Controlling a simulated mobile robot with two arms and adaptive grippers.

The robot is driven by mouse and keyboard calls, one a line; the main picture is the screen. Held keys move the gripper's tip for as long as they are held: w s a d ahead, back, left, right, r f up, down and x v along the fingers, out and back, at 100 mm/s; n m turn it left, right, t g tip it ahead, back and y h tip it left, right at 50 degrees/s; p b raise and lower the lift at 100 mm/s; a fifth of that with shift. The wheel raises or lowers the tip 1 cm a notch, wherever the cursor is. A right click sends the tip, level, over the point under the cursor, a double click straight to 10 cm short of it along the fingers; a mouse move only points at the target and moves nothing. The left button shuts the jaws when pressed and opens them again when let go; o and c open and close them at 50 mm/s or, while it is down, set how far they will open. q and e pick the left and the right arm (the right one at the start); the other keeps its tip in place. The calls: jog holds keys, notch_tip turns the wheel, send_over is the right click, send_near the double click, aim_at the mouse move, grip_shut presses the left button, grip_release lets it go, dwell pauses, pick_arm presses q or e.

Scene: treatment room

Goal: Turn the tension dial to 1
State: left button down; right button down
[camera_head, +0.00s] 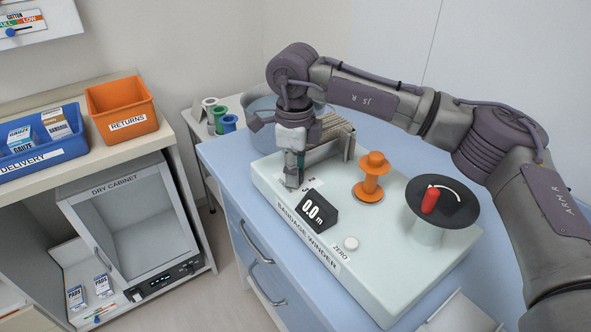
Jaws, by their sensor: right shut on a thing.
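The bandage winder (382,285) is a pale green machine on the blue worktop. My right gripper (291,178) points down at its left end and is shut on the tension dial there. The gripper hides nearly all of the dial, so I cannot tell where its pointer stands. Part of the dial's scale (310,184) shows just right of the fingers, with what look like the numbers 2 and 3. My left gripper is not in view.
The winder also carries a display (315,211) reading 0.0 m, a white ZERO button (351,243), an orange spool (371,178) and a red-handled crank (430,200). At left stand an orange RETURNS bin (122,108), a blue DELIVERY bin (68,150) and a dry cabinet (135,220).

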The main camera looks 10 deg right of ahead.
dwell(0.4)
jog(key=c, duration=0.8)
grip_release()
jog(key=shift+o, duration=0.2)
jog(key=shift+r, duration=0.55)
jog(key=shift+s+a+r, duration=0.1)
jog(key=shift+r, duration=1.65)
jog(key=shift+s+a+r, duration=0.1)
jog(key=shift+r, duration=1.6)
